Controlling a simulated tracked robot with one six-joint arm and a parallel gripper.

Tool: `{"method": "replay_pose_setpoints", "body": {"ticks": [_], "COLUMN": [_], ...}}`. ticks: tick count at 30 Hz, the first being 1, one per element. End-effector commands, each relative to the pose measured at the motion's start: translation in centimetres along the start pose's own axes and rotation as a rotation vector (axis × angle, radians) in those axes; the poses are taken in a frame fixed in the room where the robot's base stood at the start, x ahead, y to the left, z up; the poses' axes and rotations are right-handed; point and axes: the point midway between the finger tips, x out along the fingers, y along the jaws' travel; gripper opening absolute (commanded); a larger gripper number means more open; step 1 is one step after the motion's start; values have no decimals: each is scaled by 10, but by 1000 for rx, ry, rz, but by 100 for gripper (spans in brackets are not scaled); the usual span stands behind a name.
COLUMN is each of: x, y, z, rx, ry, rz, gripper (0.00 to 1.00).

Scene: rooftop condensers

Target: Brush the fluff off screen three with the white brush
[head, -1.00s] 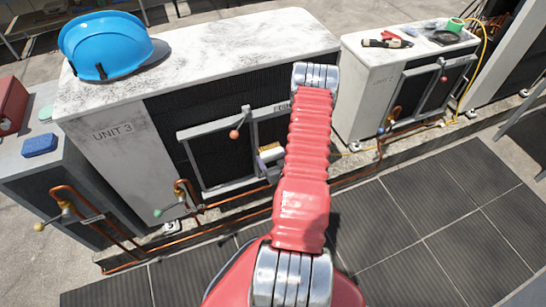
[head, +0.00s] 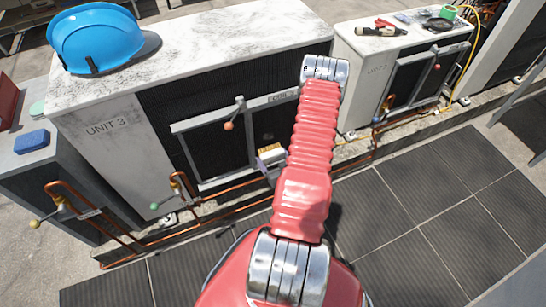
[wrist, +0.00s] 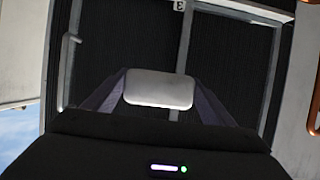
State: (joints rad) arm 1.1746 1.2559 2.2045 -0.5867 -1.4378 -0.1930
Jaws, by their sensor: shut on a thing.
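Screen three (head: 208,152) is the dark framed panel on the front of the UNIT 3 condenser (head: 107,165), partly covered by my red arm in the head view. My gripper (wrist: 158,98) is shut on the white brush (wrist: 158,88), whose pale back shows between the two fingers in the wrist view. In the head view the brush's tan bristles (head: 270,149) show just left of my arm, near the screen's right edge. I cannot tell whether they touch it. Behind the brush the wrist view shows dark mesh, grey bars and a "3" tag (wrist: 179,5). I cannot make out fluff.
A blue hard hat (head: 95,40) sits on the condenser's top. Copper pipes (head: 225,207) with valves run along its foot. A second condenser (head: 365,90) to the right has tools on top. A blue sponge-like block (head: 31,140) lies at left. Dark floor mats (head: 390,240) are clear.

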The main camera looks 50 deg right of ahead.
Motion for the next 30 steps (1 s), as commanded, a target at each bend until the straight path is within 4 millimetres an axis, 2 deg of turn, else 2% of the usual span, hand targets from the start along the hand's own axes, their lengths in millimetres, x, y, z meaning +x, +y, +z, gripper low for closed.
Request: {"method": "replay_pose_setpoints", "body": {"ticks": [6, 18, 30], "x": [-3, -26, -28], "y": [0, 0, 0], "z": [1, 11, 11], "rx": [0, 2, 0], "ry": [0, 0, 1], "rz": [0, 1, 0], "gripper": [53, 53, 53]}}
